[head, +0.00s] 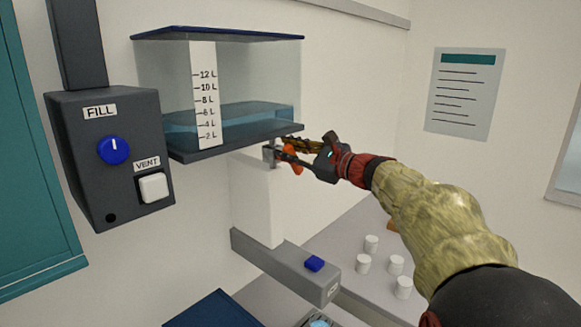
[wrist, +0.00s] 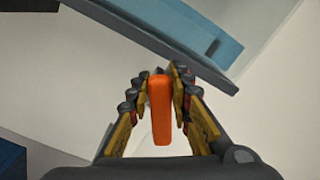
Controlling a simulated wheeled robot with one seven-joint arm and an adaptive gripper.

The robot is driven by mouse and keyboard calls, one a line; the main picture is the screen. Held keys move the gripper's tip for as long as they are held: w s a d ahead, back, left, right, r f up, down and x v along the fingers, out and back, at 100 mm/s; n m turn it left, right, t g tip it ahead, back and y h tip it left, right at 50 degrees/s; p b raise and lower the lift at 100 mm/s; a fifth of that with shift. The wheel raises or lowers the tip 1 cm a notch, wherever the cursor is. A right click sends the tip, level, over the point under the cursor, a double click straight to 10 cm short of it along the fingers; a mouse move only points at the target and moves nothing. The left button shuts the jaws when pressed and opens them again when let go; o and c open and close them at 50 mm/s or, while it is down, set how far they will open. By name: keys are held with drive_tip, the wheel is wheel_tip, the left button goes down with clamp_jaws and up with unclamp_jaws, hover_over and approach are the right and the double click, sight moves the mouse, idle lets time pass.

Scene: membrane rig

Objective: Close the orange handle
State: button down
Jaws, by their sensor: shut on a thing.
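The orange handle (wrist: 160,112) sits between the two fingers of my gripper (wrist: 160,85) in the wrist view. My gripper is shut on it, with a finger on each side. In the head view the orange handle (head: 292,162) shows partly behind my gripper (head: 290,152), just under the tank's right front corner. The handle is on a small grey valve fitting (head: 271,155) below the tank. The clear tank (head: 265,75) has a litre scale and holds blue water at a low level. My fingers hide part of the handle in the head view.
A dark box (head: 108,160) with a blue FILL knob (head: 114,150) and a white VENT button (head: 153,187) is at left. A white block (head: 257,205) stands below the valve. Several white cups (head: 371,243) stand on the counter at lower right. A grey ledge (head: 270,262) bears a blue button (head: 314,263).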

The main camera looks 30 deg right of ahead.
drive_tip(key=shift+s+a+f+n+b, duration=0.1)
drive_tip(key=shift+a+f+n+b, duration=0.4)
drive_tip(key=shift+n+b, duration=2)
drive_tip(key=shift+s+a+f+n+b, duration=0.15)
drive_tip(key=shift+f+n+b, duration=0.95)
drive_tip(key=shift+b, duration=2.4)
drive_tip(key=shift+s+a+f+n+b, duration=0.1)
drive_tip(key=shift+a+f+n+b, duration=0.25)
drive_tip(key=shift+n+b, duration=2.25)
drive_tip(key=shift+m+b, duration=0.3)
drive_tip(key=shift+b, duration=0.2)
drive_tip(key=c, duration=1.7)
unclamp_jaws()
drive_tip(key=shift+o, duration=0.4)
drive_tip(key=shift+r, duration=0.1)
drive_tip(key=v, duration=1.2)
